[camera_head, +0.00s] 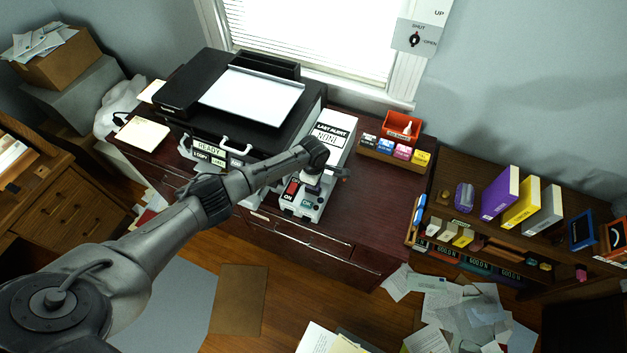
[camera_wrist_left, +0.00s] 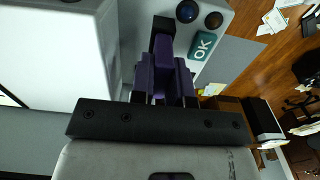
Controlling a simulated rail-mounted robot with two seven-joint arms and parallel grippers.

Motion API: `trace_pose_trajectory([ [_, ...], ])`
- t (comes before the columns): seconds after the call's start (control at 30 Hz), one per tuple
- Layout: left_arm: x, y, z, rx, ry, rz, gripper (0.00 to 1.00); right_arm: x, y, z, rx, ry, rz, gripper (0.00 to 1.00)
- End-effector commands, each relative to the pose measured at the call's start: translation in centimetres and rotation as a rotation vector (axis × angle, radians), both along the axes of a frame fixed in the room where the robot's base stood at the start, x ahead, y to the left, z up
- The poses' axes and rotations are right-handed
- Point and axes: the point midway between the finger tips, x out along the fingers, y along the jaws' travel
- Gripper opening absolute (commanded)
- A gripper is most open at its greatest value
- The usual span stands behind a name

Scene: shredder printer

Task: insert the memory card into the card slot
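My left gripper (camera_head: 313,182) is over the light grey control panel (camera_head: 303,208) at the front of the white device on the desk. In the left wrist view a purple piece, seemingly the memory card (camera_wrist_left: 164,50), sits between the gripper's fingers (camera_wrist_left: 164,95), which appear closed on it. Its far end is at a dark, slot-like opening (camera_wrist_left: 163,24) in the panel; I cannot tell how deep it is. A green OK key (camera_wrist_left: 202,46) and two round knobs are beside it. The card is hidden in the head view. My right gripper is out of view.
The white "LAST ALERT" device (camera_head: 333,130) rises right behind the panel. A black printer (camera_head: 240,105) stands to the left. An organizer with colored boxes (camera_head: 394,150) stands at the desk's back right. The desk's right front top (camera_head: 365,215) is clear.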

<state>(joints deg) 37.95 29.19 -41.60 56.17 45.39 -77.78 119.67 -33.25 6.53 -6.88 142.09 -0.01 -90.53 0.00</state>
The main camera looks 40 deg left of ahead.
Motion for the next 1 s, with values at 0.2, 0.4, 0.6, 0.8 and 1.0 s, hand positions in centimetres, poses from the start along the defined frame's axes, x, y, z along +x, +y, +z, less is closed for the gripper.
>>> trace_pose_trajectory([
  [0.2, 0.0, 0.0, 0.1, -0.001, -0.001, 0.000, 0.37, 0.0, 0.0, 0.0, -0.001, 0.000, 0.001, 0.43],
  [0.4, 0.0, 0.0, 0.1, -0.001, -0.001, -0.001, 0.45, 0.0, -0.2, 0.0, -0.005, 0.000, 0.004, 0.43],
  [0.6, 0.1, 0.0, 0.5, -0.001, -0.003, -0.001, 0.45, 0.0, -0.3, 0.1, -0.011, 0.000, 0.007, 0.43],
  [0.8, 0.0, 0.0, 3.3, -0.001, -0.003, -0.002, 0.45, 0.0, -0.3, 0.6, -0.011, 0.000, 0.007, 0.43],
  [1.0, 0.1, 0.0, 7.2, -0.002, -0.004, -0.002, 0.45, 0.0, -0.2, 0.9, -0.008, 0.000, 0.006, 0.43],
])
